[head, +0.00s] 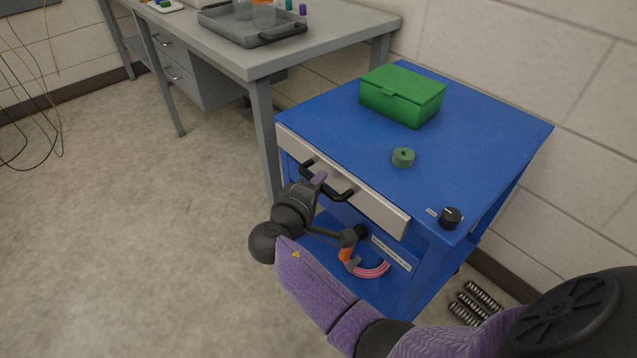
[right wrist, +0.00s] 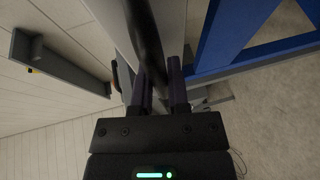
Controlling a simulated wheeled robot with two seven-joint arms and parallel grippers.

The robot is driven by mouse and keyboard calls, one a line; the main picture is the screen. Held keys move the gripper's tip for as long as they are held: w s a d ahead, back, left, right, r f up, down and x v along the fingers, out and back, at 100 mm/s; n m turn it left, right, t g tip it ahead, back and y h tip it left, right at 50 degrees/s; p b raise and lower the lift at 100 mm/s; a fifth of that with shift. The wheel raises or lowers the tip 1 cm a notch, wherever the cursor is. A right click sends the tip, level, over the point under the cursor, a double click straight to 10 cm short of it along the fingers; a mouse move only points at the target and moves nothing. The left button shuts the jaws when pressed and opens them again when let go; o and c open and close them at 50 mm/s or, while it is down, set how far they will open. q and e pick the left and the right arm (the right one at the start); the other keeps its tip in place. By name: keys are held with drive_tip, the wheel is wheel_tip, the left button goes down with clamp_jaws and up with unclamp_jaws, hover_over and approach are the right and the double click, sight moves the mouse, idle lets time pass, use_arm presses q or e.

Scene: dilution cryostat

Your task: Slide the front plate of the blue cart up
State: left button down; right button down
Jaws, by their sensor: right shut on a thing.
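The blue cart (head: 460,115) stands against the wall at the right of the head view. Its pale grey front plate (head: 378,208) lies across the upper front, just below the blue top. A black bar handle (head: 342,194) is fixed to the plate. My right gripper (head: 318,180) is shut on this handle, with its purple fingers on the bar. In the right wrist view, the dark handle bar (right wrist: 147,45) runs between the two purple fingers. The space below the plate is open. My left gripper is in neither view.
On the cart top are a green lidded box (head: 402,95), a small green ring (head: 403,157) and a black knob (head: 450,217). Pink and orange pieces (head: 372,270) show inside the cart. A grey table (head: 340,25) with a tray stands behind left.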

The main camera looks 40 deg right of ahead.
sight(318, 168)
wheel_tip(318, 168, up, 4)
drive_tip(key=shift+r+p, duration=0.1)
drive_tip(key=shift+p, duration=1.1)
drive_tip(key=shift+w, duration=0.1)
drive_tip(key=c, duration=0.6)
unclamp_jaws()
drive_tip(key=p+v, duration=0.3)
drive_tip(key=v, duration=0.7)
